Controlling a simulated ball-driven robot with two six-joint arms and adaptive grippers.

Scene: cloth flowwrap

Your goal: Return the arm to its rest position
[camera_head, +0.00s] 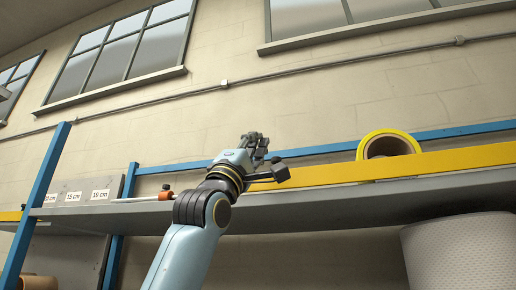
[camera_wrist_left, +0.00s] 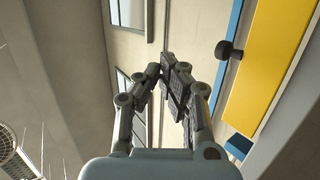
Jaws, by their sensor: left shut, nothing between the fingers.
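My left arm rises from the bottom of the head view, and its gripper (camera_head: 268,158) is in front of the shelf and the wall. The gripper also shows in the left wrist view (camera_wrist_left: 166,72), with its dark fingers closed together at the tips and nothing between them. It is tilted up and to the right in the head view. My right gripper is in neither view.
A grey shelf (camera_head: 330,212) with a yellow front rail (camera_head: 330,173) and blue frame posts (camera_head: 42,195) runs behind the arm. A yellow tape roll (camera_head: 414,138) stands on it at right. A large pale roll (camera_head: 462,250) is below. White length labels (camera_head: 100,194) are at left.

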